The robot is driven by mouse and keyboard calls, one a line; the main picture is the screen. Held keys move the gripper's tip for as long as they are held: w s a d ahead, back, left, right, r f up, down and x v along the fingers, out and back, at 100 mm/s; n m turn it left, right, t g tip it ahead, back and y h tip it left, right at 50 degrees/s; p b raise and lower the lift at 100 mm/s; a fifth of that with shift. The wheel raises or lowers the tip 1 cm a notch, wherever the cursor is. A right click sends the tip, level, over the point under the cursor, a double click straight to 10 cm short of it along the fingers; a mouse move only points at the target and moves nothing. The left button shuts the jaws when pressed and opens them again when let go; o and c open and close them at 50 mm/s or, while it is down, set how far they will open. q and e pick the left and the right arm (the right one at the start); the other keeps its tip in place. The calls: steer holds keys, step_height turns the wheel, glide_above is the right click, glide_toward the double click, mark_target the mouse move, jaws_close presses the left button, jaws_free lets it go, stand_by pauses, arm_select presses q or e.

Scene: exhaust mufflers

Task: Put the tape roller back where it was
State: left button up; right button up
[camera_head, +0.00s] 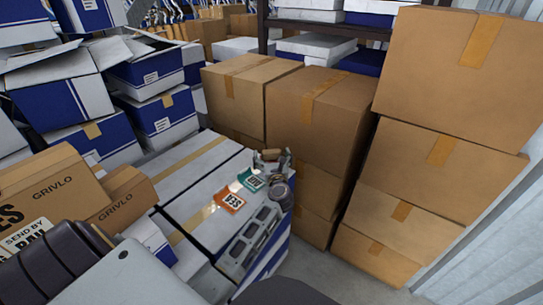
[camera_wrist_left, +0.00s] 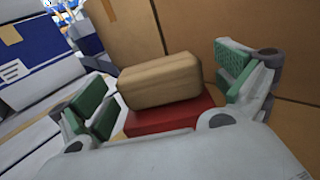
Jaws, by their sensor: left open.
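The tape roller (camera_wrist_left: 160,80) shows in the left wrist view as a tan rounded block with a red part (camera_wrist_left: 172,114) below it. It lies between the two green-padded fingers of my left gripper (camera_wrist_left: 165,92). The fingers stand apart with gaps on both sides, so they do not clasp it. In the head view my left gripper (camera_head: 272,162) is over the far end of the white box top, close to the brown cartons. The roller is mostly hidden there by the gripper. My right gripper is not in view.
Brown cartons (camera_head: 320,110) stand directly behind the gripper, with a tall carton stack (camera_head: 440,150) to the right. Blue and white boxes (camera_head: 160,110) are piled at the left. GRIVLO cartons (camera_head: 50,185) sit at the near left. The white box top (camera_head: 185,180) has free room left of the gripper.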

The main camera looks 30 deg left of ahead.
mark_target(272, 157)
arm_select(q)
steer(key=shift+r, duration=0.1)
steer(key=shift+s+d, duration=0.25)
steer(key=shift+p+v, duration=0.4)
steer(key=shift+v, duration=2.75)
steer(key=shift+s+d, duration=0.15)
steer(key=shift+s, duration=0.05)
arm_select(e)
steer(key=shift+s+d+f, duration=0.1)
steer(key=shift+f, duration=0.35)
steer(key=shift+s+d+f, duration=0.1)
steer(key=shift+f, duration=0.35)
arm_select(q)
steer(key=shift+r, duration=0.1)
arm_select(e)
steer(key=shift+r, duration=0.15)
